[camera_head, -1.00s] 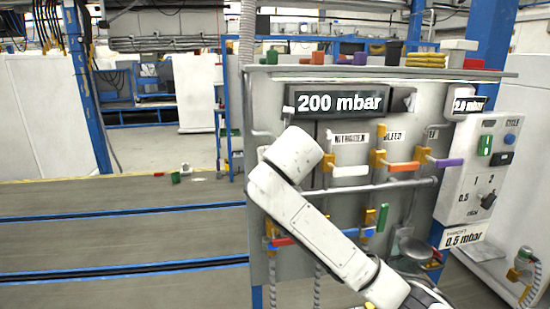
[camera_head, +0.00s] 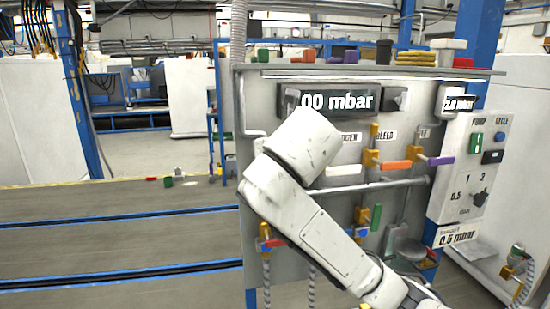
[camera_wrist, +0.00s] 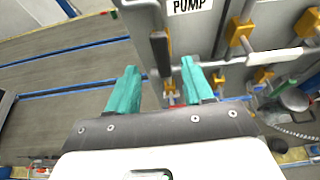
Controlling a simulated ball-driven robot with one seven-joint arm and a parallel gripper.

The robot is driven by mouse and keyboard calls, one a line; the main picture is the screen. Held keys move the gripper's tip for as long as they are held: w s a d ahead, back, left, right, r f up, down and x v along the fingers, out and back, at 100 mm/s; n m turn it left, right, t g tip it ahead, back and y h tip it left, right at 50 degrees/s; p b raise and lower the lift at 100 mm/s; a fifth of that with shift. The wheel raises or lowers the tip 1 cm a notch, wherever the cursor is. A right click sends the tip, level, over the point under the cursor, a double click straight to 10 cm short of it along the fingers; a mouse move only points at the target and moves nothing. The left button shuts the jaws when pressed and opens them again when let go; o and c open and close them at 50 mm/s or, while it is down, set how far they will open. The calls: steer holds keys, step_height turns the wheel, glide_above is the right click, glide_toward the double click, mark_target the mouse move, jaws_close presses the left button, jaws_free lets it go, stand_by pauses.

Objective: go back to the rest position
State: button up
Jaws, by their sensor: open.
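In the head view my white arm crosses the left part of the station's panel and covers part of the pressure display (camera_head: 345,100). My gripper itself is hidden in the head view.
Several valves with white, orange (camera_head: 396,166) and purple (camera_head: 440,161) handles stick out of the panel. A control box (camera_head: 465,165) stands at its right. Small items line the top shelf.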

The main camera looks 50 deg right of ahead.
steer(key=shift+s+a+r, duration=0.2)
steer(key=shift+s+a, duration=0.05)
steer(key=shift+s, duration=0.15)
stand_by(0.3)
steer(key=s+a+f+m+g+y, duration=0.15)
steer(key=a+f+m, duration=0.35)
steer(key=f, duration=0.5)
steer(key=s+a+f+m+g+y, duration=0.1)
steer(key=s+a+f+m+y, duration=0.2)
steer(key=f+m, duration=0.5)
steer(key=s+a+f+m+g+y, duration=0.2)
steer(key=s+a+f+m, duration=0.15)
steer(key=f, duration=0.85)
steer(key=s+a+f+m+g, duration=0.1)
steer(key=s+f+m+g, duration=0.1)
steer(key=s+f+m, duration=0.4)
steer(key=s+f+m+g, duration=0.3)
steer(key=s+f+m, duration=0.4)
steer(key=s+f, duration=0.5)
steer(key=s, duration=0.5)
steer(key=shift+a+g+y, duration=0.35)
steer(key=shift+a, duration=0.05)
steer(key=shift+w+f, duration=0.1)
